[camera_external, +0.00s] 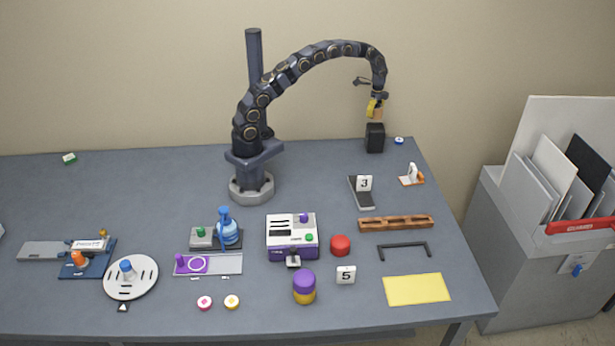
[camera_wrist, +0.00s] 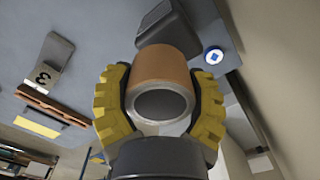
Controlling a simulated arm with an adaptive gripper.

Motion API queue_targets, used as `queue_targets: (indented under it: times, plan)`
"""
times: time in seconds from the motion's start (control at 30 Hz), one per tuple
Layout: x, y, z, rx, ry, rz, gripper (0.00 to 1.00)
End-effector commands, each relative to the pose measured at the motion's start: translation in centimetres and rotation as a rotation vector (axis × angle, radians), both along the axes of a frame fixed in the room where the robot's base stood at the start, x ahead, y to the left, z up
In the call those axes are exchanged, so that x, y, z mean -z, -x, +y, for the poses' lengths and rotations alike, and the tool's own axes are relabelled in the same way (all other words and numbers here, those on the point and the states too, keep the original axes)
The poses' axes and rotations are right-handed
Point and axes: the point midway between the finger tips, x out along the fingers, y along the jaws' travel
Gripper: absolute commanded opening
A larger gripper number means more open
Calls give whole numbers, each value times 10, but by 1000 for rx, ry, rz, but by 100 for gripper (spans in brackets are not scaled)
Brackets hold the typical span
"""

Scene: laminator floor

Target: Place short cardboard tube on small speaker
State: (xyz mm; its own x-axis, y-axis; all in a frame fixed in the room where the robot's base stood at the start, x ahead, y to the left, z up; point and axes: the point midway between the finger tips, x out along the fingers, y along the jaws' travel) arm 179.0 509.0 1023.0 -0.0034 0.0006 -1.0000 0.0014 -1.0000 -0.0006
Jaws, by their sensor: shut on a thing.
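My gripper (camera_external: 375,106) has yellow fingers and is shut on the short cardboard tube (camera_external: 379,113). In the wrist view the tube (camera_wrist: 164,82) is brown with a pale rim and a dark round end, held between the ribbed yellow fingers (camera_wrist: 160,105). The small speaker (camera_external: 375,138) is a black box near the back right of the table. The gripper and tube are above the speaker in the external view. In the wrist view the speaker (camera_wrist: 172,26) shows just beyond the tube, partly hidden by it. I cannot tell how large the gap between them is.
A blue-and-white disc (camera_external: 399,140) lies right of the speaker. A grey stand with a "3" card (camera_external: 364,184) and an orange-and-white item (camera_external: 412,175) are in front. The wall is close behind. A wooden rail (camera_external: 396,223) lies farther forward.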

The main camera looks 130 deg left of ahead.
Motion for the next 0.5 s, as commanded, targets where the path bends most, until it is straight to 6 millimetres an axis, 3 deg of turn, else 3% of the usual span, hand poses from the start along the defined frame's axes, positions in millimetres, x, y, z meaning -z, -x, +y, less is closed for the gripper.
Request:
queue_targets:
  times: [0.33,0.5]
  plan:
    - [18,-6,15,0,0,0,36]
    - [44,-4,14,-1,2,2,36]
